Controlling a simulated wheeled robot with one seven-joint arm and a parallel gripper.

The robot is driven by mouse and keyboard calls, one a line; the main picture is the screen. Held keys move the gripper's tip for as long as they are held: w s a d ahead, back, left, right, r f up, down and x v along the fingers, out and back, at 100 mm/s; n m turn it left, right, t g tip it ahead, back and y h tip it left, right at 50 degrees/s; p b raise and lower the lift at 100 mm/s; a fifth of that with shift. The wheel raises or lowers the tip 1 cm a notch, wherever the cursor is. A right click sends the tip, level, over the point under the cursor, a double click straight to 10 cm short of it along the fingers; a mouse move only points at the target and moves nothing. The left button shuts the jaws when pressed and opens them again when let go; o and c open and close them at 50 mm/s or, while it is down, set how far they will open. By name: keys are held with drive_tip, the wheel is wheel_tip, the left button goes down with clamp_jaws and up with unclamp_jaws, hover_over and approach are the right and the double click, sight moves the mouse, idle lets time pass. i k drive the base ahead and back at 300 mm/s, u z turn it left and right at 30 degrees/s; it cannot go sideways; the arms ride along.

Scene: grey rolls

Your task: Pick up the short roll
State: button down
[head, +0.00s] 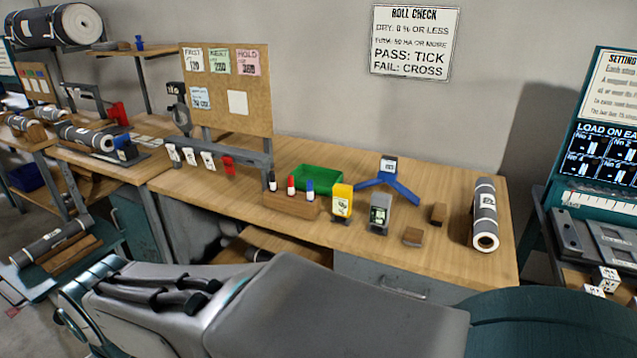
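Several grey rolls are in the head view, and I cannot tell which one the task calls the short roll. One grey roll (485,210) with a pale label lies at the right end of the wooden bench, its hollow end facing me. Another roll (50,242) rests on wooden blocks at the lower left. A roll (86,135) lies on the left bench, with smaller rolls (24,125) further left. A large dark roll (55,25) sits high at the back left. My grey arm crosses the foreground; my gripper's fingers are not visible.
The wooden bench (455,265) carries a green tray (318,178), a marker block (290,201), a blue three-armed stand (390,185), yellow (342,200) and grey (380,212) devices, and small wooden blocks (413,237). A teal rack (600,130) is at right.

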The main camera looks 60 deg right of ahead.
sight(486, 227)
drive_tip(key=z, duration=3.25)
drive_tip(key=k, duration=0.55)
drive_tip(key=z, duration=0.65)
drive_tip(key=i, duration=1.2)
drive_tip(key=u, duration=0.65)
drive_tip(key=i, duration=0.7)
drive_tip(key=u, duration=0.75)
